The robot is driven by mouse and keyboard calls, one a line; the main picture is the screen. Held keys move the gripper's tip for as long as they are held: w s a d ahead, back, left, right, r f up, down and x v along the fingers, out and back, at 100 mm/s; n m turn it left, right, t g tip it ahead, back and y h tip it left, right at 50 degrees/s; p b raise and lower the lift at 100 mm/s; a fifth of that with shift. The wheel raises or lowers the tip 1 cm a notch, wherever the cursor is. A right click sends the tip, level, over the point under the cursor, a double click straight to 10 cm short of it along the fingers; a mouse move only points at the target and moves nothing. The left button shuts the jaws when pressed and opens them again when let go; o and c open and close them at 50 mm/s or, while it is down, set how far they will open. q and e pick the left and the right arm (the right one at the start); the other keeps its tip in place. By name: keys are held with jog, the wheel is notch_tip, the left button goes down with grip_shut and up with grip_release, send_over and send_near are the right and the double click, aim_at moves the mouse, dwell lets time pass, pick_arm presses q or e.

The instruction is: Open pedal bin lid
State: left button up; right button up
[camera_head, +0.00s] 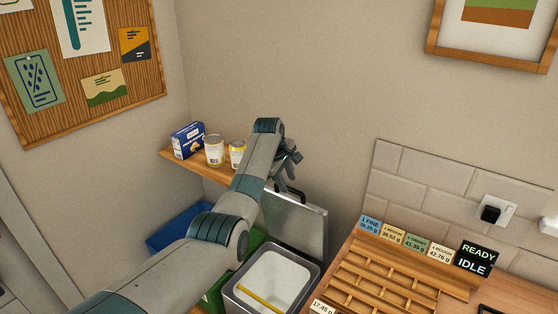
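The pedal bin (229,294) stands at the bottom centre, a grey metal box with a white inner bucket (292,265). Its steel lid (300,222) is raised, tilted up at the back of the bin, so the bucket's inside shows. A dark handle (291,189) shows at the lid's top edge. My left arm reaches in from the lower left, and my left gripper (291,160) is just above the lid's upper edge. Its fingers are small and partly hidden by my wrist, so I cannot tell whether they are open or touch the handle. My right gripper is out of view.
A yellow stick (258,298) lies across the bucket. Blue (176,232) and green (213,297) bins stand to the left, partly behind my arm. A wooden shelf (177,158) holds a blue box and two cans. A counter with a wooden compartment tray (385,268) is at right.

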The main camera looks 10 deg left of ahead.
pick_arm(q)
jog(key=b+v, duration=0.3)
jog(key=v, duration=0.8)
